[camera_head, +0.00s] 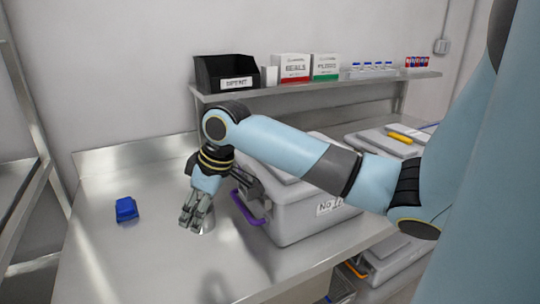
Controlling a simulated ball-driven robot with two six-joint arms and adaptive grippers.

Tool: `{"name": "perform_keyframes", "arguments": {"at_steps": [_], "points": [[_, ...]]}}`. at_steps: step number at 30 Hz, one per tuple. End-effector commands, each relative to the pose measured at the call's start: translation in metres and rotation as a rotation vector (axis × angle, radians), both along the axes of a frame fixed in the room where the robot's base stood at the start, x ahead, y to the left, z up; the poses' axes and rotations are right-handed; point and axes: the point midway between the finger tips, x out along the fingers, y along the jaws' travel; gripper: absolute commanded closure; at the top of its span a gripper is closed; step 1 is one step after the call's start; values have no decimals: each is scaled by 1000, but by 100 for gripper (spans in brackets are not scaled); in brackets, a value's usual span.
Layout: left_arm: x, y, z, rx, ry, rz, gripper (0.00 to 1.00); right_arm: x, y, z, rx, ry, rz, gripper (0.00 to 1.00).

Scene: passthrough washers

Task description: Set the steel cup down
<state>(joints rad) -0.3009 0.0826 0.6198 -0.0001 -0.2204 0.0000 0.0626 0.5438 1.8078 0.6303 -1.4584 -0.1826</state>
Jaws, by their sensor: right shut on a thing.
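My right arm reaches in from the right across the grey box. My right gripper (192,221) points down at the steel counter (150,262), left of the box. It is shut on the steel cup (208,224), which shows only in part behind and beside the fingers. The fingers and the shiny counter hide much of the cup's outline. The cup is low, at or just above the counter; I cannot tell if its base touches. My left gripper is not in view.
A blue block-like object (126,209) lies on the counter to the left. The grey lidded box (300,219) with a purple handle (247,208) stands close on the right. A shelf (318,84) behind holds a black bin (226,74) and cartons. The counter's front left is clear.

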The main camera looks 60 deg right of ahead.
Motion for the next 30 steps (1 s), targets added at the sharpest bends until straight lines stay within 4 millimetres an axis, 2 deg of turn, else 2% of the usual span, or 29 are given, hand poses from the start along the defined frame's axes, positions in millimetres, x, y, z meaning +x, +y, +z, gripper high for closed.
{"name": "perform_keyframes", "arguments": {"at_steps": [1, 4, 8, 11, 14, 21, 24, 30], "points": [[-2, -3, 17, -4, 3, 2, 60, 2, -19, 17, -4, 1, -26, 78], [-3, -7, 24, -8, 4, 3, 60, 6, -38, 24, 2, -5, -62, 78], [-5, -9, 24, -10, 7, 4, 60, 8, -46, 25, 7, -9, -78, 78], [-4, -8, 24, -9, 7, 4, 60, 9, -42, 21, 11, -8, -79, 78], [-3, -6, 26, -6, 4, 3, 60, 12, -28, 14, 14, -7, -79, 78], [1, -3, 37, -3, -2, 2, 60, 29, 30, -20, 16, -6, -77, 78], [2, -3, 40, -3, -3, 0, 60, 35, 49, -33, 13, -7, -77, 78], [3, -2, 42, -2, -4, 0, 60, 41, 66, -46, 6, -8, -76, 78]]}}
